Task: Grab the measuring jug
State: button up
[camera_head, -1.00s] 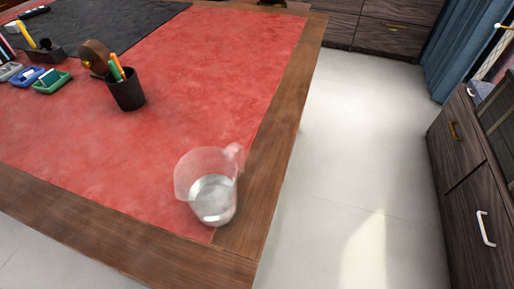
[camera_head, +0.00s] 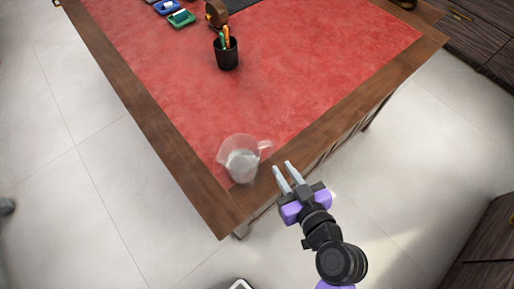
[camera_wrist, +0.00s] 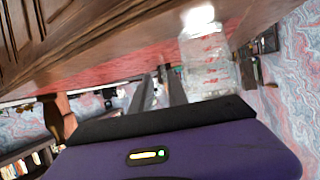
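The clear measuring jug (camera_head: 240,163) stands upright at the near corner of the desk, on the red leather close to the wooden edge. Its handle points right, toward my gripper (camera_head: 282,168). My gripper is open and empty just right of the jug, near the desk's right edge, with its two fingers apart. In the wrist view the jug (camera_wrist: 208,62) shows right of my fingers (camera_wrist: 160,88), not between them. I cannot tell how far apart in depth they are.
A black pen cup (camera_head: 227,56) stands farther back on the desk (camera_head: 300,75). Beyond it are a brown tape dispenser (camera_head: 216,14) and small coloured trays (camera_head: 181,19). Red leather around the jug is clear. A dark cabinet (camera_head: 486,245) stands at the lower right.

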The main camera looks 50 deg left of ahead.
aim_at(270, 151)
jog(key=a, duration=0.2)
jog(key=shift+w+a+f, duration=0.2)
jog(key=shift+w+a, duration=0.15)
jog(key=shift+p+x, duration=0.85)
jog(key=shift+x, duration=1.9)
jog(key=shift+r, duration=0.1)
grip_shut()
